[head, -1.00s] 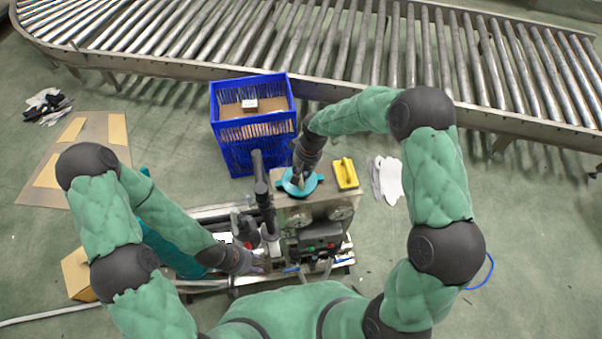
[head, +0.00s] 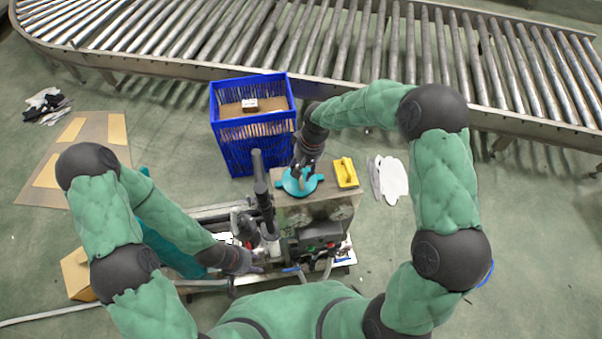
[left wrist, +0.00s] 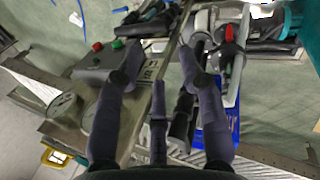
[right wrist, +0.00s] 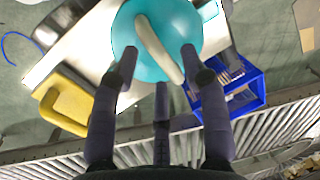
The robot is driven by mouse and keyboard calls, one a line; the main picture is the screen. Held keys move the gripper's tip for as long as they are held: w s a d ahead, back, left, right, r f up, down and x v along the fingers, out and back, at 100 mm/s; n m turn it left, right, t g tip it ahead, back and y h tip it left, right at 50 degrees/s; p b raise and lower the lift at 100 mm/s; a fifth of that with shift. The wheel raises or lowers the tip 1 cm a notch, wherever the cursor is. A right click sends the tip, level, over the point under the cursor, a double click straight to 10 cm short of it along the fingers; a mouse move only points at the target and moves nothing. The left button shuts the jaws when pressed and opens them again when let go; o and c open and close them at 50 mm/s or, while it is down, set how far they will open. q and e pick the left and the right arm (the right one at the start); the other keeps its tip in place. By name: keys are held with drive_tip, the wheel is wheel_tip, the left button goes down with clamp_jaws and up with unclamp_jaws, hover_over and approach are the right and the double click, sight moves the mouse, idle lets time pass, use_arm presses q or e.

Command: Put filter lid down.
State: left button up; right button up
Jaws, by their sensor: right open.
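The teal filter lid (head: 300,182) is a round disc with side tabs, lying on top of the metal housing (head: 335,207). In the right wrist view the lid (right wrist: 185,35) shows a pale bar handle (right wrist: 157,48) across it. My right gripper (head: 302,170) is just above the lid. Its fingers (right wrist: 158,65) are spread on both sides of the handle, with no grip on it. How the lid sits on the opening beneath is hidden. My left gripper (head: 248,264) is low beside the machine, its fingers (left wrist: 159,65) spread and empty.
A yellow block-like item (head: 345,173) lies on the housing right of the lid. A dark upright pipe (head: 262,190) stands left of it. A blue crate (head: 253,150) is behind, before the roller conveyor (head: 330,50). White gloves (head: 393,178) lie at right.

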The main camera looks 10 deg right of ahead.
wheel_tip(320, 180, up, 9)
drive_tip(key=d, duration=0.1)
drive_tip(key=shift+d+b, duration=0.3)
drive_tip(key=shift+d, duration=0.05)
